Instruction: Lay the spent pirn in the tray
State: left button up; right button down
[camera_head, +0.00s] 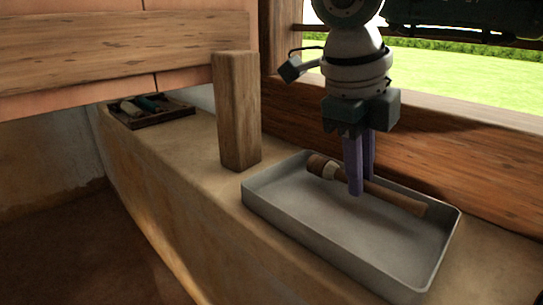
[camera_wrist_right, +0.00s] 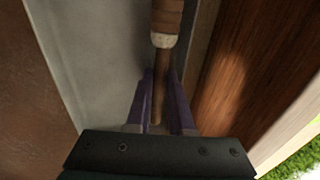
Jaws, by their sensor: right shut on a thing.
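The spent pirn (camera_head: 395,196) is a slim brown wooden stick with a thicker dark head and a pale band. It lies inside or just over the grey metal tray (camera_head: 292,222), along its far side; I cannot tell whether it touches the floor. My right gripper (camera_head: 358,190) points down over the tray, its purple fingers shut on the pirn's shaft. In the right wrist view the pirn (camera_wrist_right: 162,40) runs between the two fingers (camera_wrist_right: 158,105), head away from the palm, with the tray (camera_wrist_right: 85,45) below. My left gripper is not in view.
The tray stands on an earthen ledge (camera_head: 195,165) beside a wooden beam (camera_head: 430,150). A wooden post (camera_head: 238,110) rises left of the tray. A small dark tray (camera_head: 155,121) with several small items sits farther back on the ledge. The tray's near half is empty.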

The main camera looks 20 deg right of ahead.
jog(key=c, duration=0.7)
grip_release()
notch_tip(320, 180, up, 8)
jog(key=p, duration=0.6)
jog(key=shift+p, duration=0.3)
